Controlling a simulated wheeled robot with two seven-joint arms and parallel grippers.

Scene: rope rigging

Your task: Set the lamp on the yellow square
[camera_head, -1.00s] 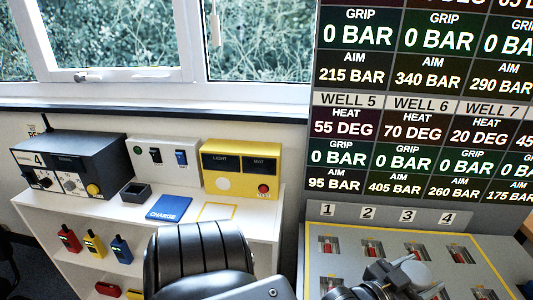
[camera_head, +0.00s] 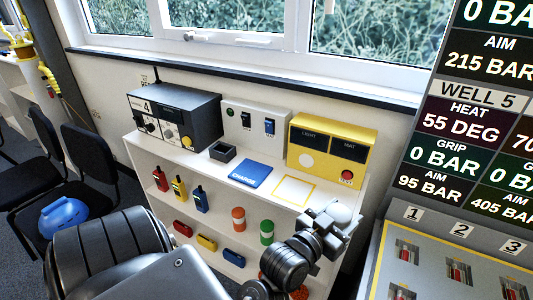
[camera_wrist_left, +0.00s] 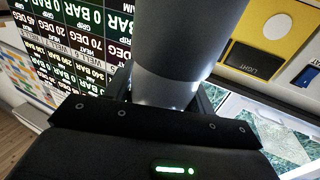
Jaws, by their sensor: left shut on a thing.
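The yellow square (camera_head: 294,191) is a thin yellow outline on the white shelf top, in front of the yellow test box; nothing stands on it. My left gripper (camera_head: 333,222) is just right of and nearer than the square in the head view. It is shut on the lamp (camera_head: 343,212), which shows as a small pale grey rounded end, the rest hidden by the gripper. In the left wrist view the lamp (camera_wrist_left: 185,40) is a thick grey cylinder between the fingers. My right gripper is not in view.
Left of the square lie the blue CHARGE pad (camera_head: 250,173) and a small dark open box (camera_head: 223,151). Behind stand the yellow box (camera_head: 331,148), a white switch box (camera_head: 256,130) and a grey instrument (camera_head: 176,115). A numbered panel (camera_head: 450,262) is at the right.

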